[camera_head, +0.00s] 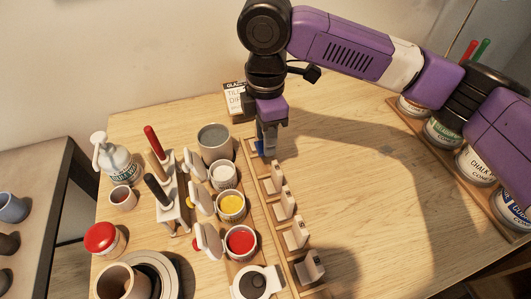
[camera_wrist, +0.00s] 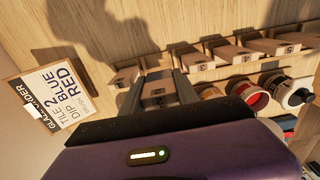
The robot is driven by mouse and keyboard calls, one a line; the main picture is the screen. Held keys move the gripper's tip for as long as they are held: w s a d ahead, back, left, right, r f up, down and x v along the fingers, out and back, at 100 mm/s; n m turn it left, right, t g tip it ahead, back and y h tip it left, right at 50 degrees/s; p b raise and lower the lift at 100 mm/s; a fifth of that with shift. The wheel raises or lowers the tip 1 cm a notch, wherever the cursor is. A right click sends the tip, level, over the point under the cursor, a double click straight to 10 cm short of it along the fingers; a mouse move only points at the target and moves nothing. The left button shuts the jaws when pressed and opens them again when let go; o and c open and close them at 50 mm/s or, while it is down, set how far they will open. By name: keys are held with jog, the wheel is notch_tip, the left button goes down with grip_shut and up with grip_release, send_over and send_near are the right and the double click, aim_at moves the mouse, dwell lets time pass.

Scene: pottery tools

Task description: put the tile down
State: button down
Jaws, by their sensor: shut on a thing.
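My gripper (camera_head: 266,148) points down at the far end of the wooden tile rack (camera_head: 253,172). In the wrist view its two fingers (camera_wrist: 158,88) are closed on a pale tile (camera_wrist: 157,92), which has a dark number mark too blurred to read surely. A blue patch shows by the fingertips in the head view. The held tile is close beside the rack's row; I cannot tell whether it touches the rack.
A glaze order card (camera_wrist: 48,92) stands behind the rack. Glaze cups, including yellow (camera_head: 231,204) and red (camera_head: 241,241), stand left of the rack. A tool stand (camera_head: 170,207) is farther left. Jars line the right edge. The table right of the rack is clear.

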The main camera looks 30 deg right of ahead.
aim_at(266, 165)
jog(key=shift+f, duration=3.1)
jog(key=shift+f, duration=0.1)
jog(key=c, duration=1.2)
grip_release()
notch_tip(266, 165, up, 12)
jog(key=shift+r, duration=0.15)
